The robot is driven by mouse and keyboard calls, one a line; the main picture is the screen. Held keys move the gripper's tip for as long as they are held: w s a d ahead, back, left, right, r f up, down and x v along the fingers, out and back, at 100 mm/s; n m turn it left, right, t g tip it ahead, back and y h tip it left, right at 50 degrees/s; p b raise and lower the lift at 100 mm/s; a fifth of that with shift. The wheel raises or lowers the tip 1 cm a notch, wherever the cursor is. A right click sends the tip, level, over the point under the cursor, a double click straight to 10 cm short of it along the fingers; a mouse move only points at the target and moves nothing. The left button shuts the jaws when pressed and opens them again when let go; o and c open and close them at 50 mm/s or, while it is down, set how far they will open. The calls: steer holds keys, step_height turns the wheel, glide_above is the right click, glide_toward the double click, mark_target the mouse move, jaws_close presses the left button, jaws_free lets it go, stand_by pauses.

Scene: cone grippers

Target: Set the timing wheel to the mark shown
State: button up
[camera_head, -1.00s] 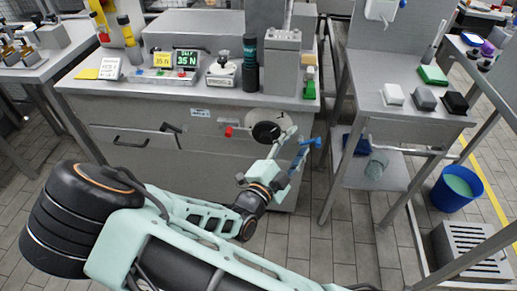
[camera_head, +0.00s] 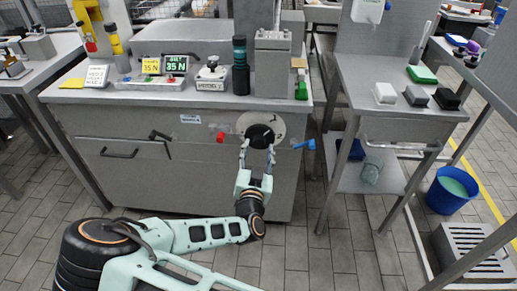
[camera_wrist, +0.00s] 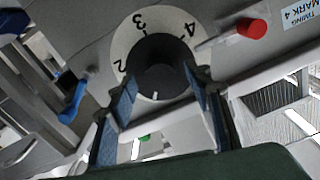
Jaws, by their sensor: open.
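The timing wheel is a black round knob (camera_head: 261,137) on a pale round dial on the cabinet front. In the wrist view the black knob (camera_wrist: 158,62) sits inside a pale ring (camera_wrist: 124,42) marked 2, 3 and 4, and a small white line shows at the knob's lower edge. My gripper (camera_head: 257,150) is open, reaching up from below in front of the wheel. In the wrist view its fingers (camera_wrist: 160,88) stand apart at the two lower sides of the knob; I cannot tell whether they touch it. A label (camera_wrist: 297,17) reads "TIMING MARK 4".
A red knob (camera_head: 220,137) is left of the dial and a blue handle (camera_head: 308,145) is right of it. They also show as red (camera_wrist: 252,28) and blue (camera_wrist: 75,100) in the wrist view. A side table (camera_head: 390,125) stands to the right. Floor below is clear.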

steer(key=shift+w, duration=1.05)
steer(key=c, duration=1.1)
steer(key=shift+r, duration=0.1)
steer(key=shift+c, duration=0.2)
steer(key=shift+p, duration=0.35)
